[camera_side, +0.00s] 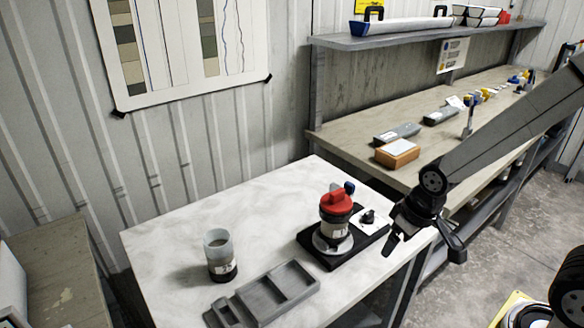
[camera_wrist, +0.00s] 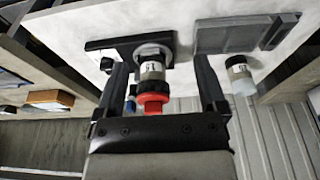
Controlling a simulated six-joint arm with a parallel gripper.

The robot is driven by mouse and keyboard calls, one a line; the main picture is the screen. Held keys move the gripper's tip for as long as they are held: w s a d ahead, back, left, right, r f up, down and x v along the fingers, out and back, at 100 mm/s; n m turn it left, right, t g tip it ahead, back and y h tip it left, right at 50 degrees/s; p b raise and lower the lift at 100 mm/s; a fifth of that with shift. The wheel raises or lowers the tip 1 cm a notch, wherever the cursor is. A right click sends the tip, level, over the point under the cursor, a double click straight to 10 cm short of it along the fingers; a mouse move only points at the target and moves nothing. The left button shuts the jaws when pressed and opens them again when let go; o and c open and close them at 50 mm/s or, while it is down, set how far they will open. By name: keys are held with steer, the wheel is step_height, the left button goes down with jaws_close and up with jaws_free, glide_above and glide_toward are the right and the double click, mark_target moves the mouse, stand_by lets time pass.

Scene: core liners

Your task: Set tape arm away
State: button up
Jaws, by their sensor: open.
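A short core liner with a white label (camera_side: 334,232) stands upright on a black base (camera_side: 310,249). A red top (camera_side: 338,203) with a blue knob (camera_side: 349,187) sits on it; which part is the tape arm I cannot tell for sure. A white plate with a black knob (camera_side: 368,217) is on the base's right. My gripper (camera_side: 424,245) is open and empty, right of the base, near the table's right edge. In the wrist view the labelled liner (camera_wrist: 152,69) and red top (camera_wrist: 153,104) appear between my fingers, with no contact visible.
A second liner (camera_side: 219,258) with a grey-white upper part stands at the left of the white table (camera_side: 170,237). A grey compartment tray (camera_side: 247,309) lies at the front. Behind, a bench (camera_side: 350,136) holds an orange box (camera_side: 397,155) and grey cases.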

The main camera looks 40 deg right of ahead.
steer(key=shift+w+r, duration=0.1)
steer(key=shift+w, duration=0.15)
steer(key=c, duration=1.1)
steer(key=shift+w+m, duration=0.25)
steer(key=shift+m, duration=0.05)
jaws_close()
steer(key=shift+w+d+r+m+g+h, duration=0.35)
steer(key=shift+w+d+r+m+h, duration=0.55)
steer(key=shift+w+m, duration=2.25)
steer(key=shift+w+d+r+m+g+h, duration=0.5)
steer(key=shift+w+r+m, duration=0.85)
steer(key=shift+w+m, duration=1.75)
steer(key=shift+w+d+r+m+g+h, duration=0.25)
steer(key=shift+w+d+r+m+h, duration=0.5)
steer(key=shift+w+m, duration=2.35)
steer(key=shift+w+a+r+n, duration=0.15)
steer(key=shift+w+r+n, duration=0.05)
steer(key=shift+w+n, duration=0.4)
steer(key=shift+w+a+r+n, duration=0.1)
steer(key=shift+w+r+n, duration=0.05)
steer(key=shift+w+n, duration=0.4)
